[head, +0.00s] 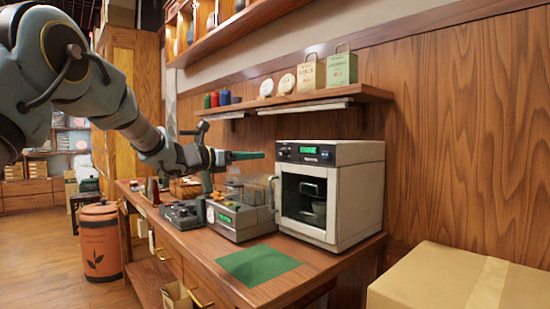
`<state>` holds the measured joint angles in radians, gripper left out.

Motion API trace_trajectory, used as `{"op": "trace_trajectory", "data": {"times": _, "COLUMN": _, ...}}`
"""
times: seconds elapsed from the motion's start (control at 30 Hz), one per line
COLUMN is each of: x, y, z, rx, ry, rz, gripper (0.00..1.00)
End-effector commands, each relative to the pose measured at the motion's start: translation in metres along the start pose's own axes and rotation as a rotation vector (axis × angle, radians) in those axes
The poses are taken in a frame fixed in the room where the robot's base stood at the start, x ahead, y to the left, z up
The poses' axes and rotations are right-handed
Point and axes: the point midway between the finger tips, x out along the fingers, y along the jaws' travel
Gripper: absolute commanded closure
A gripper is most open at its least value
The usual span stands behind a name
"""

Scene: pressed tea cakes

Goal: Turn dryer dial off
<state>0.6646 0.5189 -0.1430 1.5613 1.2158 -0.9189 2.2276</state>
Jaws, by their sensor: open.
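The dryer, as I take it, is the cream box-shaped appliance (362,190) on the wooden counter. It has a dark window in its front and a dark control panel (296,149) with a lit green display along the top. Small controls show on the panel, but which one is the dial and how it is set are too small to tell. My gripper (250,156) is open and empty, pointing right at panel height. In the picture it is just left of the panel with a small gap; I cannot judge the depth between them.
A grey device with a clear lid and green display (226,219) stands left of the dryer, under my gripper. A green mat (257,265) lies in front. A shelf (290,101) with tins and bags hangs above. A cardboard box (437,281) fills the lower right.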

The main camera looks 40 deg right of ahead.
Motion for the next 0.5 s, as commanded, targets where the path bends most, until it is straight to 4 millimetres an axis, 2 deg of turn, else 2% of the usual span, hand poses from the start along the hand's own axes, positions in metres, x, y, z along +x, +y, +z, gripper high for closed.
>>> {"op": "trace_trajectory", "data": {"times": 0.5, "x": 0.085, "y": 0.001, "z": 0.002, "rx": -0.003, "ry": 0.0, "rz": 0.002, "gripper": 0.33}}
